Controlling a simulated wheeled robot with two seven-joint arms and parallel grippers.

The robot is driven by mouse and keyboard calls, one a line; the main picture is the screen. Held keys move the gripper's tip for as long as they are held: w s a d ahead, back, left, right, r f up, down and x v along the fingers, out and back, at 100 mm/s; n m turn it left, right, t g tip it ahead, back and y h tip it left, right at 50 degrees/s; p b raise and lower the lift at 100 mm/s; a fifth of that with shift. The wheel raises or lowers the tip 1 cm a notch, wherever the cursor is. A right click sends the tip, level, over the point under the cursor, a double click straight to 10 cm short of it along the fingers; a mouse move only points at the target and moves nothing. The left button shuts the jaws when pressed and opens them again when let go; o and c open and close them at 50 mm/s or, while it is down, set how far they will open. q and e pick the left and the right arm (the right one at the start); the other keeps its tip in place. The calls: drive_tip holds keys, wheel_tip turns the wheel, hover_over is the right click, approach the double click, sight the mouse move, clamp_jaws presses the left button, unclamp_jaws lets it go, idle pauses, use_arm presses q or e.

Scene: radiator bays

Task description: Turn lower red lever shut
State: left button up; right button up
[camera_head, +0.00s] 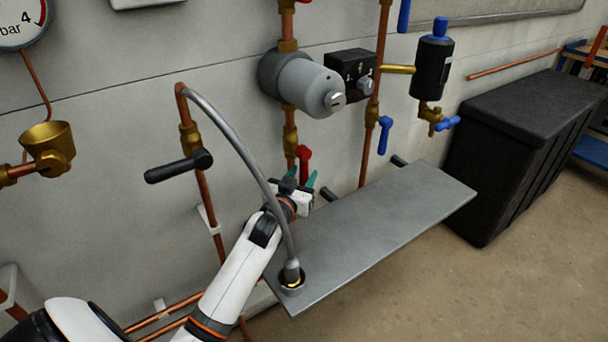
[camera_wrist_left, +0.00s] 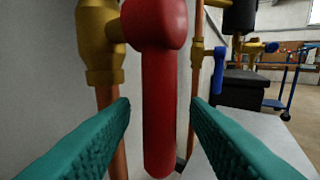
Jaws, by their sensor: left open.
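The lower red lever (camera_head: 304,160) sits on a brass valve on a vertical copper pipe, below the grey pump. In the left wrist view the red lever (camera_wrist_left: 160,90) hangs straight down, in line with the pipe. My left gripper (camera_head: 303,184) is at the lever, its teal fingers open. In the left wrist view the fingers of my left gripper (camera_wrist_left: 160,125) stand on either side of the lever's handle, with gaps on both sides. In the head view the gripper hides the handle's lower part. My right gripper is not in view.
A grey metal shelf (camera_head: 390,220) lies just right of my gripper. A grey hose (camera_head: 240,145) arcs over my left arm to the shelf. A black-handled valve (camera_head: 180,166) is to the left. A blue lever (camera_head: 384,135) and a black box (camera_head: 530,140) are to the right.

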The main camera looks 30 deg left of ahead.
use_arm(q)
drive_tip(key=shift+w+a, duration=0.15)
drive_tip(key=shift+w, duration=0.65)
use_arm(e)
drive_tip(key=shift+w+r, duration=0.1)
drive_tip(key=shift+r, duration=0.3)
use_arm(q)
clamp_jaws()
